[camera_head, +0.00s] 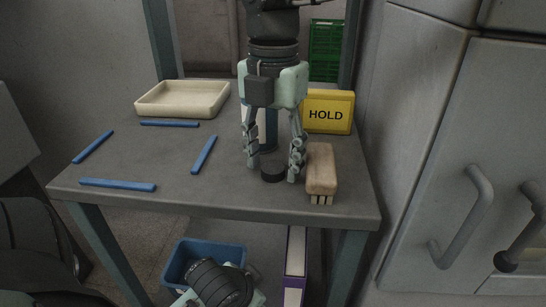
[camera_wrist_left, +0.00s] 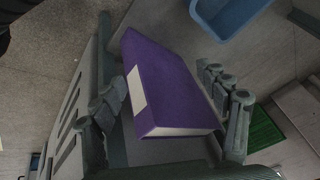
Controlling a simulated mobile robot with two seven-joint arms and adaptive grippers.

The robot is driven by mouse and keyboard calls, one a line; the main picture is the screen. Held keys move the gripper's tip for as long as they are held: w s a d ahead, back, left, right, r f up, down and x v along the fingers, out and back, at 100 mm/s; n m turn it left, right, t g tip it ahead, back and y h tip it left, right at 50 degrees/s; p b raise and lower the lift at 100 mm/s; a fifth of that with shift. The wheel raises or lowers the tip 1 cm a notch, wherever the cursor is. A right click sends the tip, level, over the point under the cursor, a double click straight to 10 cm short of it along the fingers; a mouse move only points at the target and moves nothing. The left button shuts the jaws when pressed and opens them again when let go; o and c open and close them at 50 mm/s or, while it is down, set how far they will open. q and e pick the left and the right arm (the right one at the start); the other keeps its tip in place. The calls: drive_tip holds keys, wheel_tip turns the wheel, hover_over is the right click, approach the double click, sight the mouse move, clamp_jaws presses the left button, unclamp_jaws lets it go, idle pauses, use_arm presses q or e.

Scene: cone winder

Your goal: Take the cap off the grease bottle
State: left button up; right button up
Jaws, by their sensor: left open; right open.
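My right gripper (camera_head: 271,168) points down over the table, its fingers spread and empty. Behind the fingers stands an upright dark blue-grey body (camera_head: 270,131), perhaps the grease bottle. The gripper hides its upper part, so I cannot tell what is on top. My left gripper (camera_wrist_left: 168,92) is open below the tabletop. In the left wrist view, a purple binder (camera_wrist_left: 170,80) shows between its fingers, with no visible grip on it.
A wooden-handled brush (camera_head: 321,170) lies close right of the right gripper, before a yellow HOLD sign (camera_head: 328,112). A cream tray (camera_head: 183,99) and several blue strips (camera_head: 118,185) lie to the left. A blue bin (camera_head: 205,252) stands below. The table's front middle is clear.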

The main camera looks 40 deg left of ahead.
sight(273, 167)
use_arm(q)
drive_tip(key=shift+s+a+f+g+p, duration=0.2)
drive_tip(key=shift+s+a+f+g, duration=0.15)
drive_tip(key=shift+s, duration=0.25)
drive_tip(key=shift+s+a+f+g+p, duration=0.25)
drive_tip(key=shift+s+a+g, duration=0.15)
drive_tip(key=shift+s, duration=0.2)
use_arm(e)
wheel_tip(273, 167, up, 12)
drive_tip(key=shift+f, duration=0.1)
